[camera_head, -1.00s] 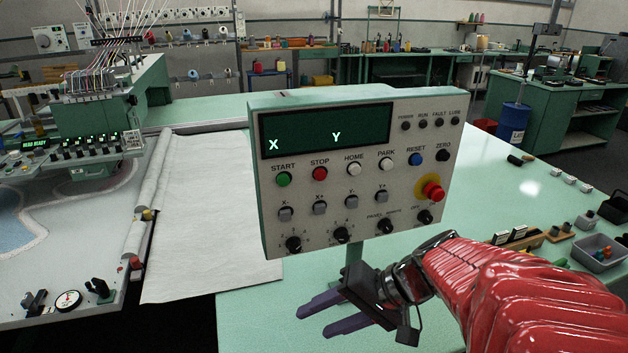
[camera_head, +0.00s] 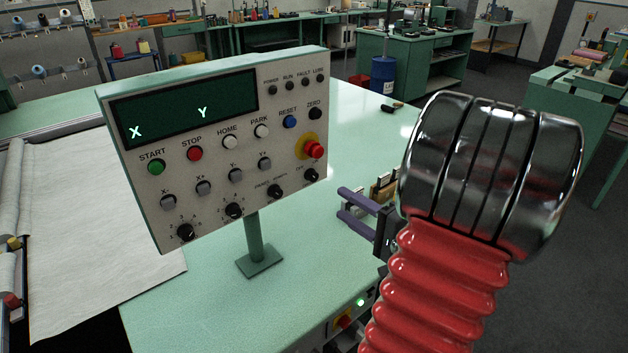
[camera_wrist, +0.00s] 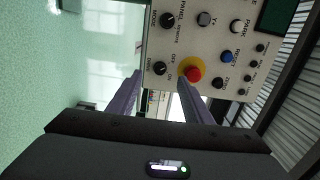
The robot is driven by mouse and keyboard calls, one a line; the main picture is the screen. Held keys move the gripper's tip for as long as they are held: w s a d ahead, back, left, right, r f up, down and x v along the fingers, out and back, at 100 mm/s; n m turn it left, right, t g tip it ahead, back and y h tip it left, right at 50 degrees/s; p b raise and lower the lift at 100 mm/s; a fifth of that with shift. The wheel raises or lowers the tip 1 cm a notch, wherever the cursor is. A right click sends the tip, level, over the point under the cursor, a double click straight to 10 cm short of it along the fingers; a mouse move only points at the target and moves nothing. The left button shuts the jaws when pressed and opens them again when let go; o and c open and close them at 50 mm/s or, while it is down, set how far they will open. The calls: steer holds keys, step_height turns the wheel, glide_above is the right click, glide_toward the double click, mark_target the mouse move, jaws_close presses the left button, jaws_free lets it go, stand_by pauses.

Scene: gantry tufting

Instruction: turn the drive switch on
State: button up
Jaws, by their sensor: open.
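The drive switch (camera_head: 311,175) is a small black rotary knob at the lower right corner of the grey control panel (camera_head: 150,215), under the red emergency stop (camera_head: 313,150). In the wrist view the drive switch (camera_wrist: 159,68) shows beside OFF and ON marks; its pointer is too small to read. My gripper (camera_head: 341,202) is open and empty, its two purple fingers pointing left, to the lower right of the knob. In the wrist view the knob appears between the fingertips (camera_wrist: 158,77), apart from them. The right fingertip there overlaps the edge of the emergency stop's yellow ring.
The panel stands on a green post (camera_head: 254,240) on the green table (camera_head: 200,310). Small items (camera_head: 383,188) lie on the table behind my gripper. White fabric (camera_head: 85,220) lies left.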

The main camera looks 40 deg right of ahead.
mark_target(315, 178)
steer(key=shift+s+d+h, duration=0.4)
steer(key=shift+s+d, duration=0.1)
steer(key=shift+d, duration=0.25)
steer(key=shift+w, duration=0.1)
steer(key=shift+w+d, duration=0.25)
steer(key=shift+w, duration=2.05)
steer(key=shift+w+d, duration=0.2)
steer(key=shift+w, duration=2.05)
steer(key=shift+w+d, duration=0.25)
steer(key=shift+w, duration=2.05)
